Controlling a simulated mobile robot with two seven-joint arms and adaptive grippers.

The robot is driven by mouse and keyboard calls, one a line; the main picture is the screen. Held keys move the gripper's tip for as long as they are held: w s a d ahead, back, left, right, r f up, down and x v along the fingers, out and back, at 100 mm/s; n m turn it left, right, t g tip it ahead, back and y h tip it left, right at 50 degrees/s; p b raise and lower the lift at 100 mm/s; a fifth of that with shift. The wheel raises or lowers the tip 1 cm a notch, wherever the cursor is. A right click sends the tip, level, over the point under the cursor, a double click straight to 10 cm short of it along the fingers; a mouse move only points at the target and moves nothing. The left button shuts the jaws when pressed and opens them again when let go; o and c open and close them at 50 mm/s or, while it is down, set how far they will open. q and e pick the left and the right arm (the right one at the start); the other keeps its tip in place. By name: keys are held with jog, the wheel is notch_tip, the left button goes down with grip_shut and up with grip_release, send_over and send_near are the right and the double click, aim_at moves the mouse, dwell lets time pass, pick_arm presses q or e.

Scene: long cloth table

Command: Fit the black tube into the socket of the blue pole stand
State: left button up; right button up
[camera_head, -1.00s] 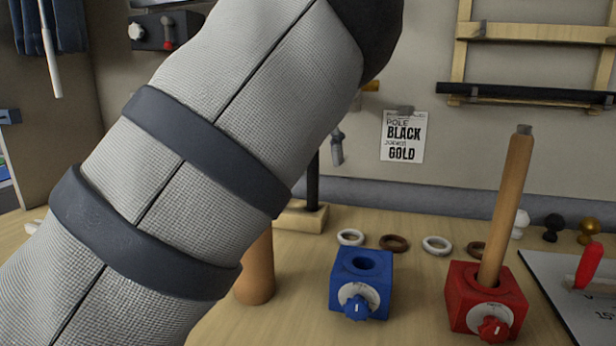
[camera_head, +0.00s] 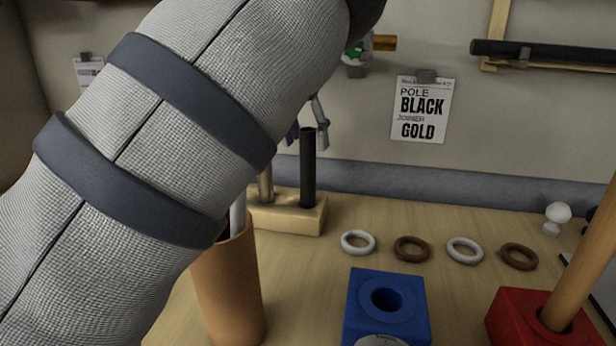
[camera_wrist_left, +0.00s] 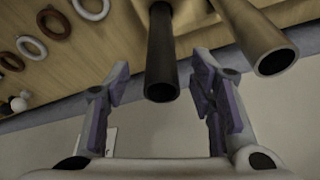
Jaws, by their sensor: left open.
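The black tube (camera_head: 308,170) stands upright in a pale wooden block (camera_head: 290,217) behind the blue pole stand. In the left wrist view the tube (camera_wrist_left: 161,50) shows end-on between my open fingers, with gaps on both sides. My left gripper (camera_head: 306,130) is at the tube's top; my arm hides much of it in the head view. The fingers also show in the left wrist view (camera_wrist_left: 161,88). The blue pole stand (camera_head: 410,320) has an empty round socket and is cut off at the bottom edge. My right gripper is not in view.
A lighter tube (camera_wrist_left: 255,40) stands beside the black one. A red stand (camera_head: 510,315) holds a wooden pole (camera_head: 590,265). Several rings, one here (camera_head: 358,242), lie behind the stands. A brown cylindrical container (camera_head: 228,290) stands left of the blue stand. A wall sign (camera_head: 421,110) reads POLE BLACK, JOINER GOLD.

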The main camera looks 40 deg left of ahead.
aim_at(311, 156)
pick_arm(q)
jog(key=x, duration=0.5)
jog(key=shift+w+f, duration=0.2)
jog(key=shift+f, duration=0.15)
grip_shut()
jog(key=shift+r, duration=0.1)
